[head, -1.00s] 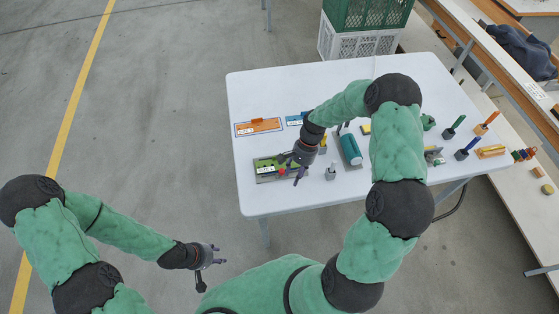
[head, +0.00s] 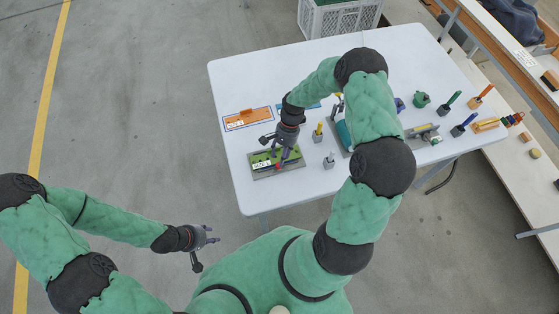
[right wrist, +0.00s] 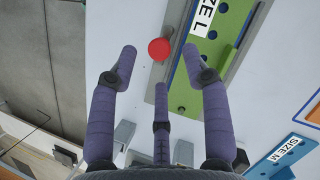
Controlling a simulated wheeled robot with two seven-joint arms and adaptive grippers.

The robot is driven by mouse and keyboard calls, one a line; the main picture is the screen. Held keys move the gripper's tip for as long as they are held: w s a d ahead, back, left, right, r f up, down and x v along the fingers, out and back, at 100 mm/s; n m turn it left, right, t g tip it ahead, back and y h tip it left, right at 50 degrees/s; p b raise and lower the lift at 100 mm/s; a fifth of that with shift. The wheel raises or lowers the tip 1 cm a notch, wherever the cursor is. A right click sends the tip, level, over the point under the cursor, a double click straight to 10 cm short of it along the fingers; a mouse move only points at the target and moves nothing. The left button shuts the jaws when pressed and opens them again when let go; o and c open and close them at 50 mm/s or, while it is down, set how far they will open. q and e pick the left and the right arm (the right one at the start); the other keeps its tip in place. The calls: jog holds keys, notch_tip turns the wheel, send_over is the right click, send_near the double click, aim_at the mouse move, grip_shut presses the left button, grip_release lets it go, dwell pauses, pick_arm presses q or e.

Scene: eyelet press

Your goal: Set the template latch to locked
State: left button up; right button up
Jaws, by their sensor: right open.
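A green template (right wrist: 222,45) with a white SIZE L label lies on a grey plate in the right wrist view. A round red knob (right wrist: 159,49) sits beside it on the grey plate; I take it to be the latch, but its setting cannot be told. In the head view the green template (head: 262,164) is at the table's front left, partly hidden by my right gripper (head: 279,153). My right gripper (right wrist: 158,72) is open and empty, its fingers spread around the red knob without visible contact. My left gripper (head: 209,246) is open and empty, off the table.
A blue SIZE M template (right wrist: 290,155) lies close to the green one. An orange template (head: 247,119) lies behind on the white table (head: 235,85). A small grey holder (head: 329,162) and a teal cylinder (head: 344,133) stand to the right.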

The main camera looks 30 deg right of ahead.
aim_at(279, 168)
jog(key=shift+x, duration=1.6)
grip_shut()
